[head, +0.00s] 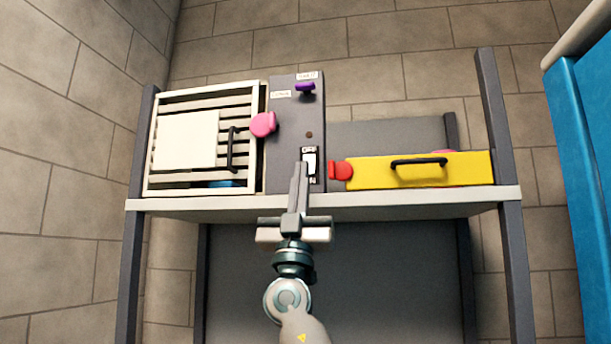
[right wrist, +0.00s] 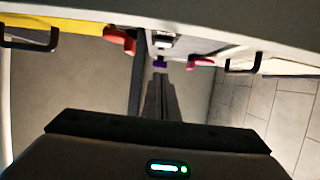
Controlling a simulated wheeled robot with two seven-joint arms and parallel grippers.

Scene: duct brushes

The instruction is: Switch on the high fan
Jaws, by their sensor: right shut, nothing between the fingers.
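A grey control panel (head: 285,135) stands upright on the white shelf. Low on it is a white rocker switch (head: 311,163), with a label that seems to read OFF above it and a small, hard-to-read label below. A purple knob (head: 305,87) sits near the panel's top, beside small labels. My right gripper (head: 301,168) is shut and empty, its fingertips at the lower left edge of the switch; I cannot tell if they touch. In the right wrist view the closed fingers (right wrist: 158,82) point toward the panel, with the purple knob (right wrist: 160,64) beyond. My left gripper is not in view.
Left of the panel is a slatted cream box (head: 185,140) with a black handle and a pink knob (head: 263,124). To the right are a red knob (head: 341,170) and a yellow drawer (head: 455,168) with a black handle. The white shelf edge (head: 420,202) runs below.

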